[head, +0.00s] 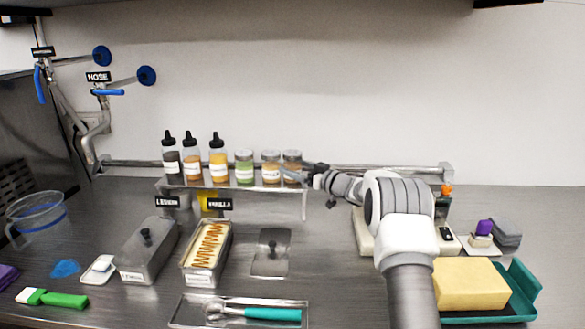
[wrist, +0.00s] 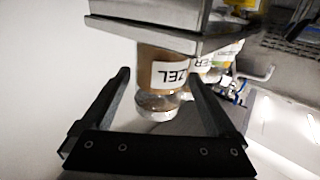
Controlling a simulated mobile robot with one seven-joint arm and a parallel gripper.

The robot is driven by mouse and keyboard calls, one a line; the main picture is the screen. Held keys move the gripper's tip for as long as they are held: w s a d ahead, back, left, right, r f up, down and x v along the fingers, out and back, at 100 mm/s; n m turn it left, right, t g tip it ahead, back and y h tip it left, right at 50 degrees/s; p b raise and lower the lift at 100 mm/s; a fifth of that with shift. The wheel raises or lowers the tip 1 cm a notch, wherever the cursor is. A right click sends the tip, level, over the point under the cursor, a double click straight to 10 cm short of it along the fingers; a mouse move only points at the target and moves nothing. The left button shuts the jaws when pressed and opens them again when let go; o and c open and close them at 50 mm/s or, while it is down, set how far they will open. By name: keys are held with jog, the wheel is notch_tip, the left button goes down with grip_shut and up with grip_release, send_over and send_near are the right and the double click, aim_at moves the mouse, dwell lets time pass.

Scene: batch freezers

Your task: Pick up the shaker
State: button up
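Three short, wide jars with pale lids, which look like shakers, stand at the right of the raised metal shelf (head: 235,186). One has green contents (head: 244,166); the middle one (head: 270,167) and the rightmost one (head: 292,163) look brown. My gripper (head: 296,176) is at the rightmost shaker, coming from the right. In the wrist view my gripper (wrist: 158,74) is open, with one finger on each side of a brown shaker (wrist: 163,105) whose label reads "ZEL". It appears upside down there. A gap shows at each finger, and the shaker still rests on the shelf.
Several black-capped bottles (head: 218,158) stand left of the shakers. Below the shelf are a lidded metal pan (head: 147,250), an open pan (head: 205,275) and a tray with a teal-handled scoop (head: 270,313). A rail (head: 400,170) runs behind, along the wall.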

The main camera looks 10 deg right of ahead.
aim_at(300, 155)
jog(key=c, duration=1.1)
jog(key=shift+r, duration=0.15)
jog(key=shift+r, duration=0.6)
notch_tip(300, 155, up, 3)
jog(key=shift+f+p, duration=0.1)
jog(key=shift+p, duration=0.25)
jog(key=s+d+r, duration=0.6)
jog(key=s+d, duration=0.2)
jog(key=shift+s+r+p, duration=0.25)
jog(key=shift+r+p, duration=0.05)
jog(key=shift+r, duration=0.1)
